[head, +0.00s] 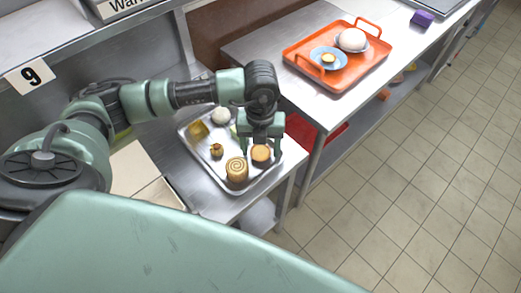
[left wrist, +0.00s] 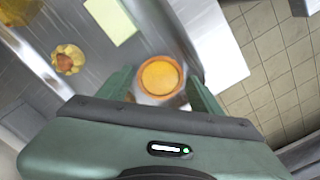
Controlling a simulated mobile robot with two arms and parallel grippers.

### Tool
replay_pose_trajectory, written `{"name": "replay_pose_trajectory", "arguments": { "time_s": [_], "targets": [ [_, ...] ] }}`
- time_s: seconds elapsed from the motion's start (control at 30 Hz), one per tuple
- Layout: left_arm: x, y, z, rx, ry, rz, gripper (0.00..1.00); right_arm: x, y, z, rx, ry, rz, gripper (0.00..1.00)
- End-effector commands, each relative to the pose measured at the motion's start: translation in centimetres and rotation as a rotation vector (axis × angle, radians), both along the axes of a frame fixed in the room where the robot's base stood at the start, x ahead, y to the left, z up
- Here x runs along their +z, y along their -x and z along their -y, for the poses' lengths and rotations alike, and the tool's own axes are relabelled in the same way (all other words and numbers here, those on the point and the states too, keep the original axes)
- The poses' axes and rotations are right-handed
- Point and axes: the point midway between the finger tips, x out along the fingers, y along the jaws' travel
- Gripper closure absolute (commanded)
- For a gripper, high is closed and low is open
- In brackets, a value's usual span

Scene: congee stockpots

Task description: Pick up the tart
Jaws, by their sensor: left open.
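The tart (head: 261,154), round with a brown crust and yellow-orange filling, sits on the metal tray (head: 201,170) near its right side. It also shows in the left wrist view (left wrist: 160,76). My left gripper (head: 262,149) is open and points down over the tart. In the left wrist view its two fingers stand on either side of the tart, with a gap visible on the left and little on the right. I cannot tell whether a finger touches it. The right gripper is not in view.
A swirled roll (head: 236,171) stands close beside the tart. A small pastry (head: 216,150), a white bun (head: 221,116) and a yellow-green piece (head: 198,131) share the tray. An orange tray (head: 312,73) with plated food stands on the counter behind. Tiled floor lies open at right.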

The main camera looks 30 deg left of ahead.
Motion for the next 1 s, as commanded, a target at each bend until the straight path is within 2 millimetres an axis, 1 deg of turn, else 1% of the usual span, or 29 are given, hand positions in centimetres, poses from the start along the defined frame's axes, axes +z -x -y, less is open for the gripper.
{"name": "replay_pose_trajectory", "arguments": {
  "time_s": [0.1,0.27,0.37,0.4,0.43,0.47,0.77,0.87,0.97,1.0],
  "targets": [
    [-0.4,0.0,0.0,0.0,0.001,0.0,0.35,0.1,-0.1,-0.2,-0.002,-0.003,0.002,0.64],
    [-0.5,0.0,0.0,-0.001,0.001,0.0,0.35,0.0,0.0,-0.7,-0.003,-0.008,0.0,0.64],
    [-0.4,0.0,0.0,-0.001,0.001,0.0,0.6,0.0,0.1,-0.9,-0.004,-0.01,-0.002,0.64],
    [-0.4,0.0,0.0,-0.001,0.001,0.0,0.71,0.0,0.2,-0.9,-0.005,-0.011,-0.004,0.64],
    [-0.4,0.0,0.0,-0.001,0.001,0.0,0.8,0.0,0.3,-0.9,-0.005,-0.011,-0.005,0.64],
    [-0.4,0.0,0.0,-0.001,0.001,0.0,0.85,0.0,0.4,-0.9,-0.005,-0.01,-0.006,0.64],
    [-0.2,-0.1,0.1,-0.001,0.001,0.002,0.85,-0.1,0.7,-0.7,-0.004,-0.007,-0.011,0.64],
    [0.3,-0.1,0.0,-0.001,0.001,0.003,0.85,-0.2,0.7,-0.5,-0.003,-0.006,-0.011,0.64],
    [1.4,-0.1,0.1,-0.002,0.003,0.004,0.85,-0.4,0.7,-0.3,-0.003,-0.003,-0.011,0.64],
    [2.1,-0.1,0.1,-0.002,0.002,0.005,0.85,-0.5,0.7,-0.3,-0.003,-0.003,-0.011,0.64]
  ]
}}
